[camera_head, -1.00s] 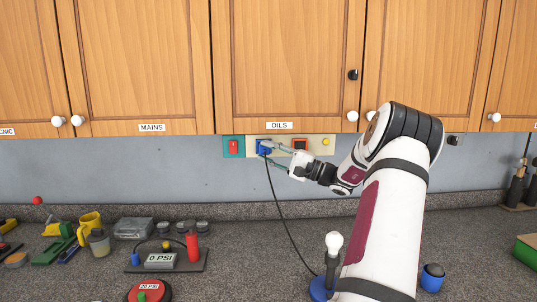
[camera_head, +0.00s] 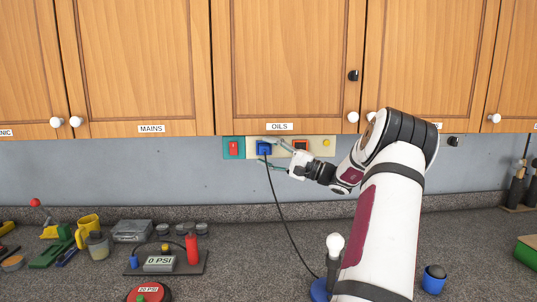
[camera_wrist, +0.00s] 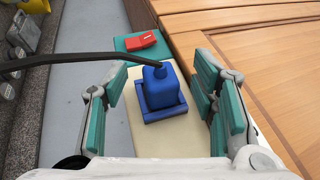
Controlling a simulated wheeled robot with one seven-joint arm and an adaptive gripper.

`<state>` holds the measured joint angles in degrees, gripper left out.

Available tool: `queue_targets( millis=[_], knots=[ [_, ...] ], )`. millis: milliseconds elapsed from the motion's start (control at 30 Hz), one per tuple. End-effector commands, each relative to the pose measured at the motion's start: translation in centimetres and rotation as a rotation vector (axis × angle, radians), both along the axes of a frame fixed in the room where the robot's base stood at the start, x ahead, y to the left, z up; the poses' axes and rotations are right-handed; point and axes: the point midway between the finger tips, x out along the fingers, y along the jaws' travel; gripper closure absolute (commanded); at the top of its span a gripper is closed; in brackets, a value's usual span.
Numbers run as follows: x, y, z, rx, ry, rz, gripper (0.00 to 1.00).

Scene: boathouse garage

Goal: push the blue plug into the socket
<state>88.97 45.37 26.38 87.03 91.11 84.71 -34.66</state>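The blue plug (camera_wrist: 162,84) sits within the blue square rim of the socket (camera_wrist: 146,112) on the cream wall panel. A black cable runs from the plug and hangs to the counter in the head view. How deep the plug sits is hard to tell. My gripper (camera_wrist: 159,92) is open, with one teal-padded finger on each side of the plug and a visible gap to both. In the head view, the plug (camera_head: 264,148) shows on the panel, with my gripper (camera_head: 273,153) just in front of it, to the right.
A red switch (camera_head: 234,147) on a teal plate is left of the socket. A red-brown square part (camera_head: 300,145) and a yellow button (camera_head: 325,143) are to the right. Wooden cabinets (camera_head: 285,65) hang just above. A white-knobbed lever (camera_head: 334,245) stands on the counter below.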

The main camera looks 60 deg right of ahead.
Motion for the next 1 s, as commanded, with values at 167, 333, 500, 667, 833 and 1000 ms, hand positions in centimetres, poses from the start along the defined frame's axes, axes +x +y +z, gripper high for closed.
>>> queue_targets(
  millis=[167,333,500,667,833,1000],
  knots=[
    [0.0,0.0,0.0,0.0,0.0,0.0,0.47],
    [-0.6,-0.2,-0.2,0.001,0.0,-0.001,0.47],
    [-3.0,-0.9,-0.9,0.001,0.002,-0.002,0.47],
    [-6.1,-1.8,-1.9,0.002,0.002,-0.003,0.47],
    [-8.9,-2.5,-2.7,0.0,0.0,-0.002,0.47],
    [-10.6,-2.9,-3.2,0.0,0.0,-0.001,0.47]
  ],
)
